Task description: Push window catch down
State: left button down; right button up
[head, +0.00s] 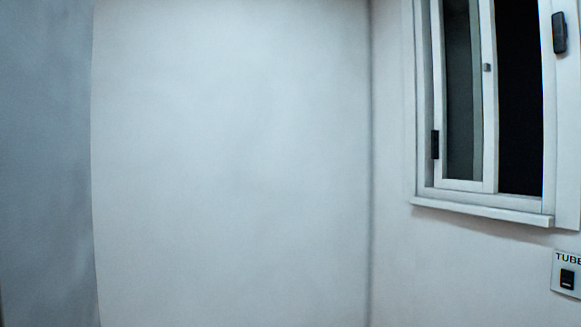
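A white-framed window (549,120) is set in the wall at the upper right of the head view. Its sliding sash (488,120) has a dark pane (461,90). A small grey catch (487,68) sits on the sash's right upright. A black fitting (435,144) is on the left side of the frame. Another black fitting (559,33) is on the right side of the frame. I cannot tell which of these is the window catch. Neither of my grippers is in view.
A white sill (480,211) juts out below the window. A switch plate (567,275) marked "TUBE" with a black switch is on the wall at the lower right, cut by the picture edge. Plain pale wall (230,160) fills the middle, with a grey-blue surface (45,160) at left.

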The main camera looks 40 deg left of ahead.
aim_at(559, 30)
jog(key=i+j+u, duration=0.4)
jog(key=i+j, duration=0.15)
jog(key=i, duration=0.3)
jog(key=i+j+u, duration=0.2)
jog(key=i, duration=0.25)
jog(key=i+j+u, duration=0.15)
jog(key=i, duration=0.3)
